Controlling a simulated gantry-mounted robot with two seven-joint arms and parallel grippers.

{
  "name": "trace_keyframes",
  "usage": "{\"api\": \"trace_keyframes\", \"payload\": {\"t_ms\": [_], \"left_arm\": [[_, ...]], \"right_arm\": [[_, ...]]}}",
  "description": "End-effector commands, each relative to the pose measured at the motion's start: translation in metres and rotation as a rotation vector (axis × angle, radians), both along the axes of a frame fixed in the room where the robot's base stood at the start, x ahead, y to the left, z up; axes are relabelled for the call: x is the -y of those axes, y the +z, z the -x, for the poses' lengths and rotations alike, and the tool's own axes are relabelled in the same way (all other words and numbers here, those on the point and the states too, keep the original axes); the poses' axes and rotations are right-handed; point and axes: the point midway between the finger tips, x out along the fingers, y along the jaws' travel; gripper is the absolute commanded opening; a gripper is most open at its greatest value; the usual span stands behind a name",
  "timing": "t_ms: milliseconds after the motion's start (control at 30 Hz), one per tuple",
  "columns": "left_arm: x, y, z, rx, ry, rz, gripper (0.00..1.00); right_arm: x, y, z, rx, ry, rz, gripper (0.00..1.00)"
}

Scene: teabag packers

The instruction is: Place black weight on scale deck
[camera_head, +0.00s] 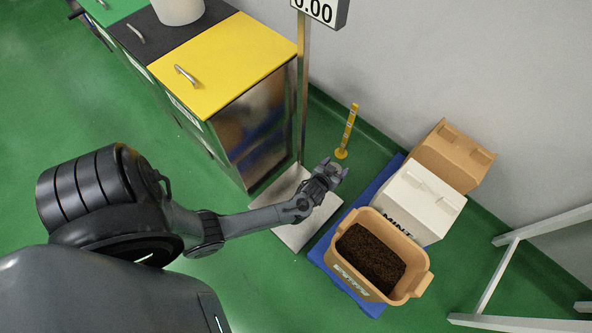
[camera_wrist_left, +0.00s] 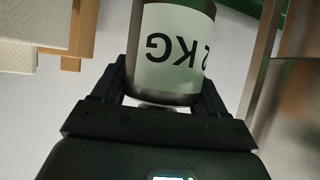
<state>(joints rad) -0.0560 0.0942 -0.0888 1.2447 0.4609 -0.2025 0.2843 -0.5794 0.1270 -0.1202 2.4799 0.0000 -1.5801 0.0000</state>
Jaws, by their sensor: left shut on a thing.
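The scale (camera_head: 303,100) has a tall post and a display reading 0.00 (camera_head: 319,9). Its pale square deck (camera_head: 298,234) is low on the floor, with nothing seen resting on its visible part. My left gripper (camera_head: 333,174) appears over the deck's far right part in the head view; its height above it is hard to judge. It is shut on the weight, a cylinder with a white "2 KG" label (camera_wrist_left: 168,50), upside down in the left wrist view. The weight is small and mostly hidden in the head view. My right gripper is not in view.
A cabinet with a yellow top (camera_head: 228,62) stands left of the scale. A yellow post (camera_head: 347,130) is behind the gripper.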

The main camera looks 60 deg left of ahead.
Motion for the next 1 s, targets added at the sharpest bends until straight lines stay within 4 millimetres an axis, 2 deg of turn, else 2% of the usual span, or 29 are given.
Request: {"api": "trace_keyframes", "payload": {"t_ms": [33,200,500,700,800,1000], "left_arm": [[-0.003,-0.026,0.001,0.01,0.008,-0.001,0.0],[-0.01,-0.094,0.02,0.01,0.029,-0.001,0.0],[-0.014,-0.195,0.048,0.011,0.056,-0.001,0.0],[-0.013,-0.243,0.063,0.01,0.067,-0.002,0.0],[-0.012,-0.26,0.068,0.011,0.071,-0.002,0.0],[-0.01,-0.281,0.074,0.012,0.076,-0.003,0.0]], "right_arm": [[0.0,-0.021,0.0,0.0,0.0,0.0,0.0],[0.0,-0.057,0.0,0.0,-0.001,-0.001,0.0],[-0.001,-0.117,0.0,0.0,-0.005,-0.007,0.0],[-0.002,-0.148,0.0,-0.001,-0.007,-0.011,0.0],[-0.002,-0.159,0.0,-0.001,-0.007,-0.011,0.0],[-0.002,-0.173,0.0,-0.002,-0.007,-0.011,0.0]]}}
